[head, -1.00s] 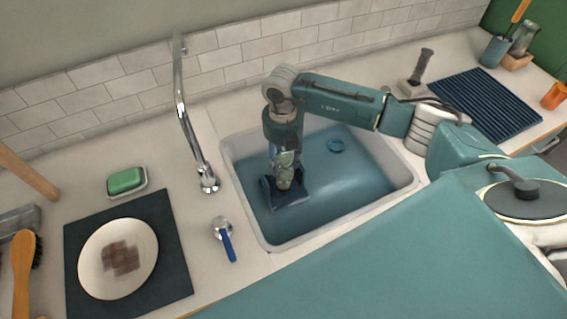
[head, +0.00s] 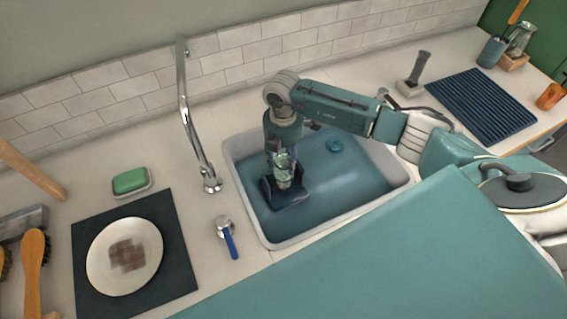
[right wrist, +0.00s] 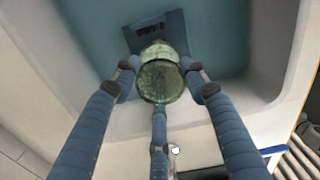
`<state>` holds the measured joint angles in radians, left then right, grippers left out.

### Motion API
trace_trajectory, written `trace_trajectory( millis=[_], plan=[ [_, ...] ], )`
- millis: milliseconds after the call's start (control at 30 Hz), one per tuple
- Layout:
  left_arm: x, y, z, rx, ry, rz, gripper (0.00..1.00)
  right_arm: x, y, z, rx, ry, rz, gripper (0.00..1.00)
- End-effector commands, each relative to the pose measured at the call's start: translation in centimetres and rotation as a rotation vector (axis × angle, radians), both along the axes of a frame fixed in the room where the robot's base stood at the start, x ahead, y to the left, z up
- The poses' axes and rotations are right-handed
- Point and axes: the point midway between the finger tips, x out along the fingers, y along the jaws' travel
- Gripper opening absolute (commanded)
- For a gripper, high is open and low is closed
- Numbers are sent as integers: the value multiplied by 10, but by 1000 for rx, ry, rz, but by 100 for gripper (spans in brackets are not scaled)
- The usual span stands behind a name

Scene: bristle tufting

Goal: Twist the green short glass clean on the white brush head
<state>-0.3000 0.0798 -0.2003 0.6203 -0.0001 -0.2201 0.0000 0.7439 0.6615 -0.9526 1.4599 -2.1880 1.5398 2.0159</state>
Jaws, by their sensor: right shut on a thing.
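The green short glass (head: 283,168) is see-through and held upside down or nearly so above a dark blue block (head: 291,197) in the sink. My right gripper (head: 282,176) reaches down from above and is shut on the glass. In the right wrist view the fingers of my right gripper (right wrist: 160,80) close around the glass (right wrist: 160,84) from several sides, with the dark block (right wrist: 156,32) just beyond it. The white brush head does not show clearly; the glass and fingers may hide it. My left gripper is not in view.
The sink (head: 238,190) has a pale rim and holds bluish water. A dirty plate (head: 100,262), green soap (head: 130,181) and brushes lie left. A ribbed dark mat (head: 480,105) lies right.

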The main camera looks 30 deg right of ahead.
Motion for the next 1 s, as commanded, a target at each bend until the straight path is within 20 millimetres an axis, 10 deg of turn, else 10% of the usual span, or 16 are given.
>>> trace_trajectory(
  millis=[1000],
  plan=[
    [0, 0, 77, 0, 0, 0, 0, 1, 0, 99, 0, -2, 2, 18]
  ],
)
